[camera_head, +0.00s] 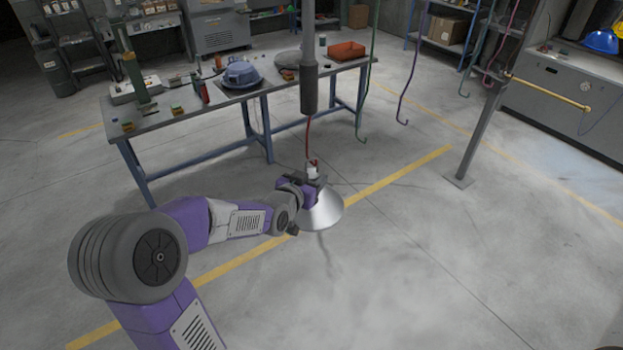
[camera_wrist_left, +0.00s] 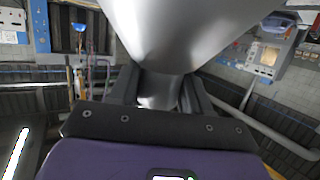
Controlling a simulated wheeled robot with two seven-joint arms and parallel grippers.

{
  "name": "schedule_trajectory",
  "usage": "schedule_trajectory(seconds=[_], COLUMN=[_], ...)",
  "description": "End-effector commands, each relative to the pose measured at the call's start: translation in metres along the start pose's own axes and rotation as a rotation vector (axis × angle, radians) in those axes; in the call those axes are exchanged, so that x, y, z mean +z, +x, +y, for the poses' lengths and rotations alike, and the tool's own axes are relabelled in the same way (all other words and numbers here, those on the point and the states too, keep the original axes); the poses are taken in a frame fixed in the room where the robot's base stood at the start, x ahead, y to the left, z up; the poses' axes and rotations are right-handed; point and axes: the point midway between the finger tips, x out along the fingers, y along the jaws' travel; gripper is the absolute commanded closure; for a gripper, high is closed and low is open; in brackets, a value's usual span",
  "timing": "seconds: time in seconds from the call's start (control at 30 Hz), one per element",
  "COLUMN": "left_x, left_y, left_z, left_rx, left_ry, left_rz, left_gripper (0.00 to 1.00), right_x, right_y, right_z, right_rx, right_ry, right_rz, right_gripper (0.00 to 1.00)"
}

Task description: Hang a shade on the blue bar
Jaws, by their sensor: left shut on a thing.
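My left gripper (camera_head: 311,178) is shut on the neck of a silver cone-shaped shade (camera_head: 325,211), holding it above the floor, wide end down. In the left wrist view the shade (camera_wrist_left: 180,30) fills the upper middle, its neck between the fingers. A red hook (camera_head: 308,138) hangs from a dark grey cylinder on a pole (camera_head: 310,88); its lower end is right at the shade's top, but I cannot tell whether they touch. My right gripper is out of view.
A green hooked bar (camera_head: 373,65) hangs left of the blue one. A workbench (camera_head: 165,117) with tools and an orange bin (camera_head: 346,50) stands behind. A grey post (camera_head: 478,135) and a yellow horizontal bar (camera_head: 550,94) are at the right. The floor in front is clear.

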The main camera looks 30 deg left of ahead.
Motion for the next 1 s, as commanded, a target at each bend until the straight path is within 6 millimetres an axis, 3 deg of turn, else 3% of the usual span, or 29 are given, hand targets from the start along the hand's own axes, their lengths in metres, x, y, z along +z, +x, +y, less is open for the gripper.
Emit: schedule_trajectory(seconds=[0.43,0.47,0.6,0.63,1.0], left_x=[0.0028,0.0028,0.003,0.0031,0.0035], left_y=[0.0011,0.0011,0.0011,0.0011,-0.0039], left_z=[0.0,0.0,-0.0001,0.0,-0.0005], left_rx=[0.0,0.0,0.0,0.0,-0.001], left_ry=[0.001,0.001,0.001,0.001,0.002], left_rz=[0.002,0.002,0.001,0.001,0.0], left_gripper=[1.0,0.48,0.27,0.23,0.23], right_x=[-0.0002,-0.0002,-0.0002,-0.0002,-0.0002], right_y=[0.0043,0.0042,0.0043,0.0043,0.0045], right_z=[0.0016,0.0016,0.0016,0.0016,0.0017], right_rx=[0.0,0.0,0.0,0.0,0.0], right_ry=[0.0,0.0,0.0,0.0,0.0], right_rz=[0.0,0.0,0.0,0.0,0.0], right_gripper=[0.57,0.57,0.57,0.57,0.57])
